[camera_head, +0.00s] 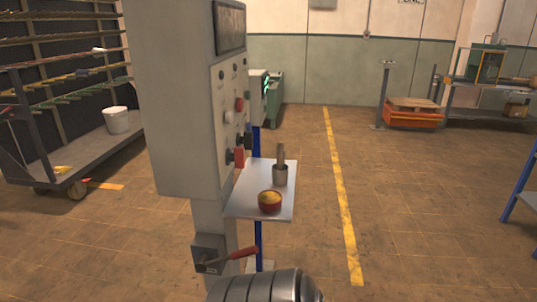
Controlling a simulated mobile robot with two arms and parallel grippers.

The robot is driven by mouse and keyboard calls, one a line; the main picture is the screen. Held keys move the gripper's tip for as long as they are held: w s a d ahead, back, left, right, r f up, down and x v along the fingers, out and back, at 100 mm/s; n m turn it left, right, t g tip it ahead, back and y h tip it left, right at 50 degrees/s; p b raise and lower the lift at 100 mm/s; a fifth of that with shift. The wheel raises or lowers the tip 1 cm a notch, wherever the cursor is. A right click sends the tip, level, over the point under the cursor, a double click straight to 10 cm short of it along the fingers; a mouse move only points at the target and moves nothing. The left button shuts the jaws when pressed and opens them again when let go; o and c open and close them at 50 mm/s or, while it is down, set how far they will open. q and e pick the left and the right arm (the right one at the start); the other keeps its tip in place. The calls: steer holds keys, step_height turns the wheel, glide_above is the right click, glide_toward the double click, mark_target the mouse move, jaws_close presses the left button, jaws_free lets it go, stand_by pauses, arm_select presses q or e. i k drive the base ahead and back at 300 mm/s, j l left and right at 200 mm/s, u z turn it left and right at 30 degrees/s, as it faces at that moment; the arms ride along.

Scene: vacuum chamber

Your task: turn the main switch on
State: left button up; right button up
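A tall grey control cabinet (175,100) stands left of the middle. Its right-hand face carries a panel (228,110) with a dark display (229,27), several small knobs and buttons, and a red switch (238,157) low on the panel. Below the cabinet, a small grey box (208,252) on the post has a red-handled lever (232,255), which points right and slightly up. The frame does not show which of these is the main switch. Neither of my grippers is in view.
A grey ribbed cylinder (262,287) fills the bottom middle, close to the lever. A rack cart (85,165) stands left. The floor (420,220) to the right is mostly clear.

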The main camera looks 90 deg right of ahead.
mark_target(237, 157)
steer(key=z, duration=2.35)
